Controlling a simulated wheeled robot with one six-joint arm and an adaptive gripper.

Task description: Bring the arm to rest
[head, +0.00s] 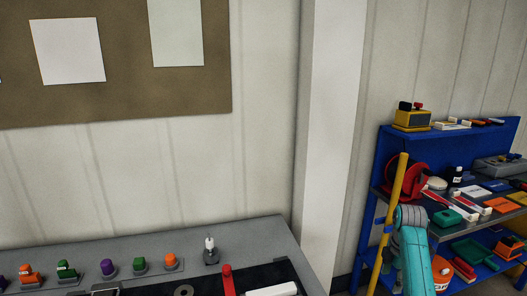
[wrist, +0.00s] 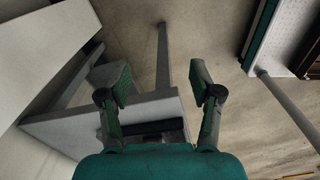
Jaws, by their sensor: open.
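My gripper (wrist: 161,84) shows in the wrist view with its two fingers spread apart and nothing between them. Beyond the fingers are the floor (wrist: 205,35) and a grey bench-like structure (wrist: 60,130). In the head view, part of my teal arm (head: 412,258) stands at the lower right, in front of a blue shelf unit. My gripper does not show clearly in the head view.
The blue shelf unit (head: 362,245) carries boxes, bins and a yellow case (head: 411,120). A white pillar (head: 330,130) stands between them.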

